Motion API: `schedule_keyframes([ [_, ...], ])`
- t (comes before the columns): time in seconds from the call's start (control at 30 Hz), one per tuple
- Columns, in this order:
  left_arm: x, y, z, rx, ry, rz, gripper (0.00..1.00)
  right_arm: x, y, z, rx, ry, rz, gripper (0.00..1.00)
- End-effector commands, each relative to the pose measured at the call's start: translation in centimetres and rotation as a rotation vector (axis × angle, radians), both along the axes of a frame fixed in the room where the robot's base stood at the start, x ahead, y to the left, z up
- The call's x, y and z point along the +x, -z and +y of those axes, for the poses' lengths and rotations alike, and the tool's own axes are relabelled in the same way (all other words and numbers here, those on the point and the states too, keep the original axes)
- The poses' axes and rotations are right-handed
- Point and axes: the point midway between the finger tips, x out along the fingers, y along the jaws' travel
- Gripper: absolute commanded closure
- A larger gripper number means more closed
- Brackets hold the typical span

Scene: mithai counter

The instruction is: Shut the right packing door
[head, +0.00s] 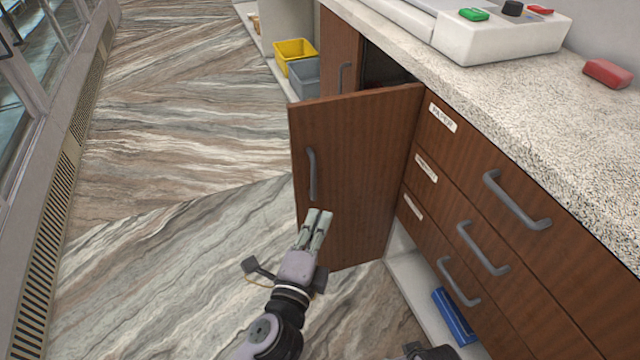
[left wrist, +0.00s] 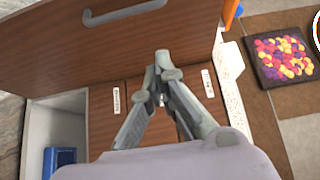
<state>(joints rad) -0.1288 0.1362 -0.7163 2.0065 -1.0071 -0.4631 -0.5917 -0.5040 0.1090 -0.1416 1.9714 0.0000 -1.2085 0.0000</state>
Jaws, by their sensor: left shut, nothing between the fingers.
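The right packing door (head: 356,170) is a brown wooden panel with a grey bar handle (head: 311,174). It stands swung open from the counter front, beside the labelled drawers, with a dark opening behind it. My left gripper (head: 318,215) is shut and empty, close to the lower part of the door's handle side; I cannot tell whether it touches. In the left wrist view the door (left wrist: 150,45) spans the top, with its handle (left wrist: 122,14) at the upper edge and the shut fingertips (left wrist: 163,58) over its lower edge. My right gripper is not clearly seen.
Drawers with grey handles (head: 516,202) line the right. A closed-looking door (head: 338,50) stands beyond the opening. Yellow (head: 294,52) and grey (head: 303,76) bins sit on a low shelf. A blue object (head: 454,316) lies under the drawers. The floor at left is clear.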

Motion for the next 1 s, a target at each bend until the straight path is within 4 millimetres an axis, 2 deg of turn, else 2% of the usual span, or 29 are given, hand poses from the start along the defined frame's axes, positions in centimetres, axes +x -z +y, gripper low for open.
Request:
schedule_keyframes([
  [0.2, 4.4, -0.1, -1.5, 0.0, -0.001, -0.001, 1.0, 0.1, -0.2, 0.0, 0.0, 0.0, -0.002, 0.54],
  [0.4, 8.3, 0.0, -2.9, -0.001, -0.001, -0.001, 1.0, 0.2, -1.2, 0.0, 0.001, 0.001, -0.008, 0.54],
  [0.5, 9.7, 0.1, -2.0, 0.002, -0.001, 0.0, 1.0, 0.2, -1.4, 0.0, 0.001, 0.001, -0.01, 0.54],
  [0.7, 11.4, 0.1, -1.2, 0.0, 0.0, 0.002, 1.0, 0.1, -1.5, 0.0, 0.001, 0.002, -0.006, 0.54],
  [1.0, 11.7, 0.1, -1.1, -0.003, 0.0, 0.004, 1.0, 0.1, -1.6, 0.0, 0.0, 0.002, -0.005, 0.54],
])
